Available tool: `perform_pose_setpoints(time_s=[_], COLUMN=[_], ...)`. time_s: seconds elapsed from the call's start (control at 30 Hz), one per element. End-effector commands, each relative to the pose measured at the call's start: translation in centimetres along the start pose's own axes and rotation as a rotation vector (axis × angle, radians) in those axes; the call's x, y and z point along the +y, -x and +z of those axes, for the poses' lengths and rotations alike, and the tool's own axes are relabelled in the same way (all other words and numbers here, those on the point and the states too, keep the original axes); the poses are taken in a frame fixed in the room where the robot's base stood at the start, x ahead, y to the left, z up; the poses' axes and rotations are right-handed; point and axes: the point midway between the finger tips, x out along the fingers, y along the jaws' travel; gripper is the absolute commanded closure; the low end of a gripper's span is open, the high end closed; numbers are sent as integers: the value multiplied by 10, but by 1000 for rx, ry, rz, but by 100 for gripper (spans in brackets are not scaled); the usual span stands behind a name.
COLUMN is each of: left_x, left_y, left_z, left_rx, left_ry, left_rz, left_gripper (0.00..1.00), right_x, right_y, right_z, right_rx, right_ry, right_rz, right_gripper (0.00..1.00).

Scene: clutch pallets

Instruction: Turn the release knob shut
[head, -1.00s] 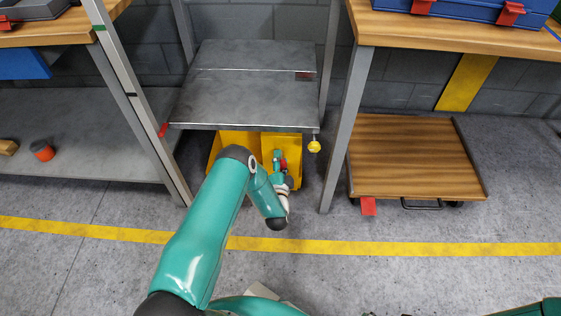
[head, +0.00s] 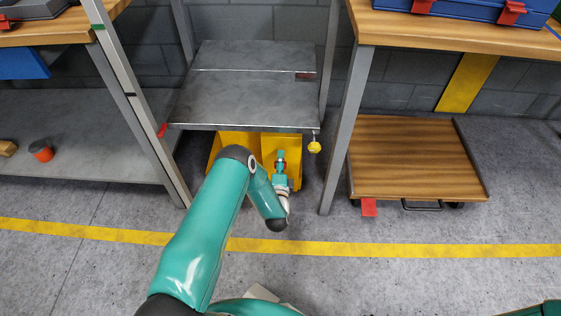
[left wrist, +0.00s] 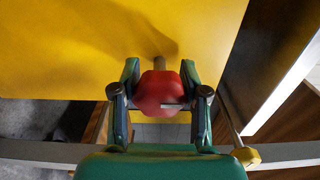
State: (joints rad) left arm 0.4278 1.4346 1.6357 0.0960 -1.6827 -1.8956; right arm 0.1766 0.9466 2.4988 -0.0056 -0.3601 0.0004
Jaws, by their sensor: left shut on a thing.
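The release knob (left wrist: 160,92) is a red, faceted knob on a short stem that stands out from a yellow panel (left wrist: 90,45) in the left wrist view. A pale line shows on its face. My left gripper (left wrist: 162,88) is shut on it, with one finger on each side. In the head view, my left gripper (head: 281,162) is at the front of the yellow unit (head: 240,143) under the grey metal platform, and the knob is mostly hidden by it. My right gripper is out of view.
The grey platform (head: 250,100) overhangs my left gripper. A yellow ball (head: 314,147) hangs at its right front corner and also shows in the left wrist view (left wrist: 247,157). Table legs stand on both sides. A wooden cart (head: 410,155) is at the right. The floor in front is clear.

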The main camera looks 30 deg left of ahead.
Motion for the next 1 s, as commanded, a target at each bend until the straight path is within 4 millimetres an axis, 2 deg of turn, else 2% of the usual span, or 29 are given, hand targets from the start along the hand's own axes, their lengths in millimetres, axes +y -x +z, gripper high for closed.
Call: perform_pose_setpoints(time_s=[0.03, 0.17, 0.2, 0.33, 0.73, 0.87, 1.0], left_x=[4, 4, 4, 3, 2, 2, 4], left_y=[3, 3, 3, 2, 5, 19, 42], left_z=[-6, -6, -6, -4, -2, -2, -3], left_rx=[16, 17, 17, 13, 6, 7, 8], left_ry=[0, 0, 1, 1, 1, 1, 1], left_rz=[11, 11, 11, 9, 4, 7, 10], left_gripper=[91, 91, 52, 31, 29, 29, 29], right_x=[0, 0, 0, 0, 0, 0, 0], right_y=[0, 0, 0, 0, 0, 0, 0], right_z=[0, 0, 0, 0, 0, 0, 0], right_rx=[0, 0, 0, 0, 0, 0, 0], right_ry=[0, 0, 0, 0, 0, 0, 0], right_rz=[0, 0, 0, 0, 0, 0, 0], right_gripper=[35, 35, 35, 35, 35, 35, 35])
